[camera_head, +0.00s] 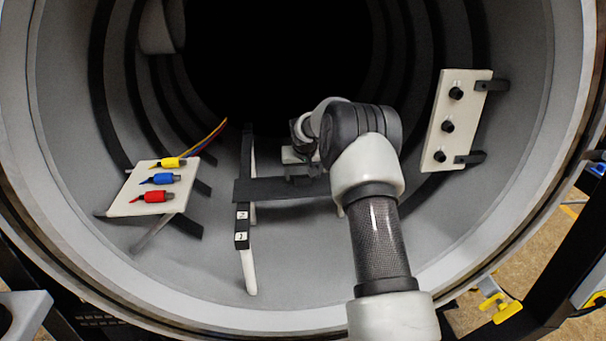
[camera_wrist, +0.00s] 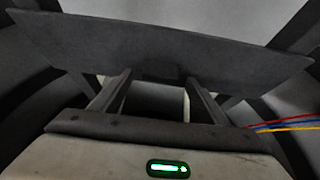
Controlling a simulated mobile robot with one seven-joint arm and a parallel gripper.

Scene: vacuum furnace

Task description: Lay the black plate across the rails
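The black plate (camera_head: 275,189) is a long dark bar lying crosswise inside the furnace. Its left end overlaps the left rail (camera_head: 249,270) in the head view; whether it touches the rail or hovers above it I cannot tell. The right rail is largely hidden by my arm. In the wrist view the plate (camera_wrist: 70,38) spans the top of the picture, slightly tilted. My gripper (camera_wrist: 160,78) has two fingers set apart, with tips at the plate's lower edge and a dark patch of the plate between them. I cannot tell whether they grip it. In the head view my arm partly hides the gripper.
A white panel (camera_head: 122,204) at left carries yellow, blue and red connectors, with coloured wires behind. A white panel (camera_head: 456,85) with black knobs stands at right. The curved furnace wall (camera_head: 80,100) surrounds the arm. A yellow clamp-like part (camera_head: 500,307) lies outside at lower right.

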